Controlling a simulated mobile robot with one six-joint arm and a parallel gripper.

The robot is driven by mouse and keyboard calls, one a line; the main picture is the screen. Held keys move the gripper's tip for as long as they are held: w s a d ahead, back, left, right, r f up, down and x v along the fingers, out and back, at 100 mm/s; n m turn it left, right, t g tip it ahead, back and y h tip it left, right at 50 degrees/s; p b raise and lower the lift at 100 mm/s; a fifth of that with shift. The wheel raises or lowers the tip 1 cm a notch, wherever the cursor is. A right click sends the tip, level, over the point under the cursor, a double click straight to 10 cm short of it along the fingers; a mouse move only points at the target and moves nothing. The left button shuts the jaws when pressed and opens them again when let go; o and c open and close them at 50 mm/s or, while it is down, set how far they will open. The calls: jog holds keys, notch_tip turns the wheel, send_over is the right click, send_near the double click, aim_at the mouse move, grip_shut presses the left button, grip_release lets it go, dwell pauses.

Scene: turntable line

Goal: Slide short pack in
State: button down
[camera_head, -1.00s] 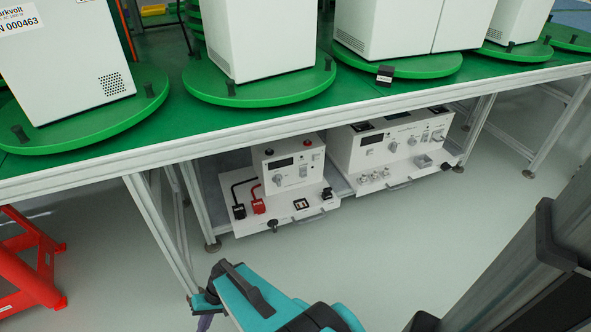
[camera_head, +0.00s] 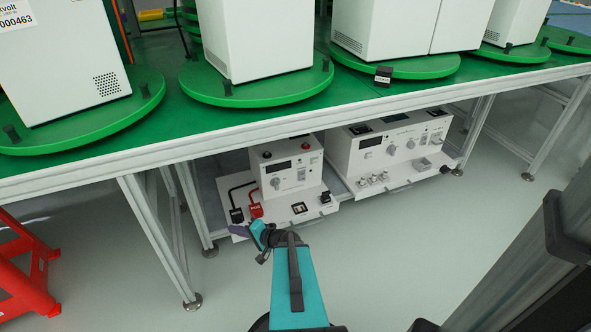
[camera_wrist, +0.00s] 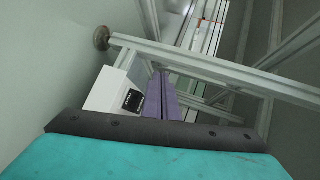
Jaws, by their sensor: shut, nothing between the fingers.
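The short pack (camera_head: 288,160) is a white instrument box with a display and knobs. It sits under the green-topped bench on a white base (camera_head: 318,212) that sticks out past the bench frame, with a black and a red cable plug on it. My gripper (camera_head: 238,231), with purple fingers, is shut and empty at the base's front left corner; whether it touches is unclear. In the wrist view the fingers (camera_wrist: 162,95) point ahead beside a white part (camera_wrist: 108,92) with a black socket. My teal wrist hides part of the base's front edge.
A longer white unit (camera_head: 400,145) stands to the right under the bench. A bench leg (camera_head: 160,245) stands left of my gripper. A red stand (camera_head: 20,265) is at far left. White cabinets stand on green turntables (camera_head: 255,88) above. The floor in front is clear.

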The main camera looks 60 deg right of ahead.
jog(key=s+d+r+m+h, duration=0.3)
jog(key=s+d+h, duration=0.1)
jog(key=d, duration=0.4)
jog(key=s+d+r+m+h, duration=0.2)
jog(key=s+d+r+h, duration=0.1)
jog(key=s+d, duration=0.4)
jog(key=s+d+r+m+h+b, duration=0.1)
jog(key=s+d+r+m+h, duration=0.1)
jog(key=d, duration=0.8)
jog(key=s+m+h, duration=0.1)
jog(key=s+h, duration=0.1)
jog(key=s, duration=0.1)
jog(key=shift+s+d+r+m+h, duration=0.25)
jog(key=shift+d+r+m+h, duration=0.05)
jog(key=shift+r, duration=0.1)
jog(key=b, duration=0.3)
send_near(292, 162)
jog(key=x, duration=0.4)
jog(key=shift+w+d+f, duration=0.1)
jog(key=shift+d+f, duration=0.15)
jog(key=shift+b+x, duration=0.35)
jog(key=shift+x, duration=0.7)
jog(key=shift+r, duration=0.1)
